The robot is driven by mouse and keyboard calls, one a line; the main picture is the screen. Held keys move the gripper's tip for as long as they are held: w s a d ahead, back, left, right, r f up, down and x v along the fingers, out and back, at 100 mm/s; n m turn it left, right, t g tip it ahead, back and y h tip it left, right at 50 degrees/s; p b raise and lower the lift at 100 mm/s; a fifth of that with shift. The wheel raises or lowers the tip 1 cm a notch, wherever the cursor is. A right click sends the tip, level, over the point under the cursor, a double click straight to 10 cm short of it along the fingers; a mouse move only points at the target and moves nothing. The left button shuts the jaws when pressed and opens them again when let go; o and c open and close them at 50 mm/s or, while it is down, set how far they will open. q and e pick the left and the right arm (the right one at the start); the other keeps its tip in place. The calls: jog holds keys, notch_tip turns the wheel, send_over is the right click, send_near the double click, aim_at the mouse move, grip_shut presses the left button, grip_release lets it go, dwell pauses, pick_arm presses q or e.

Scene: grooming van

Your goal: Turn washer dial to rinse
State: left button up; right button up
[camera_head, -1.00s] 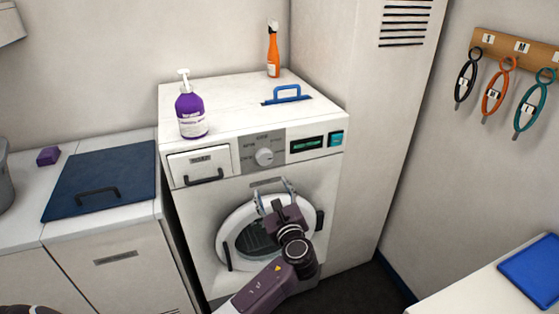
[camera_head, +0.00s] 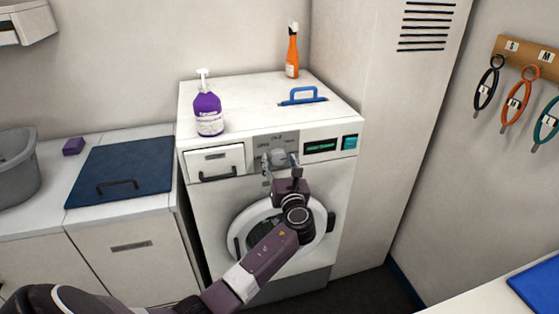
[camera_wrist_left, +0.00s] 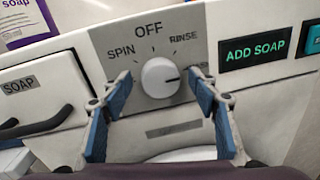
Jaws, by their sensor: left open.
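The washer (camera_head: 212,212) is white, with a round light-grey dial (camera_head: 279,157) on its front panel. The dial also shows in the left wrist view (camera_wrist_left: 158,78), with SPIN, OFF and RINSE labels around it. A fourth label at its right is mostly hidden by a finger. The dial's dark mark points right, below the RINSE label (camera_wrist_left: 184,37). My left gripper (camera_head: 280,166) is in front of the dial, open, its blue-padded fingers on either side of it. Gaps show between pads and dial in the left wrist view. My right gripper is out of view.
The display (camera_wrist_left: 254,49) reads ADD SOAP. The soap drawer (camera_head: 216,161) is left of the dial; a teal button (camera_head: 350,142) is at the far right.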

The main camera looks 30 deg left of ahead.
pick_arm(q)
jog(key=shift+w+a, duration=0.15)
jog(key=shift+a, duration=0.05)
jog(key=c, duration=1.2)
jog(key=shift+o, duration=0.2)
jog(key=n+b, duration=0.2)
jog(key=n, duration=0.1)
jog(key=n+b, duration=0.2)
jog(key=shift+f, duration=0.3)
jog(key=shift+r+n+y+b, duration=0.1)
jog(key=shift+n+y+b, duration=0.4)
jog(key=shift+n+b, duration=1.3)
jog(key=shift+n, duration=0.4)
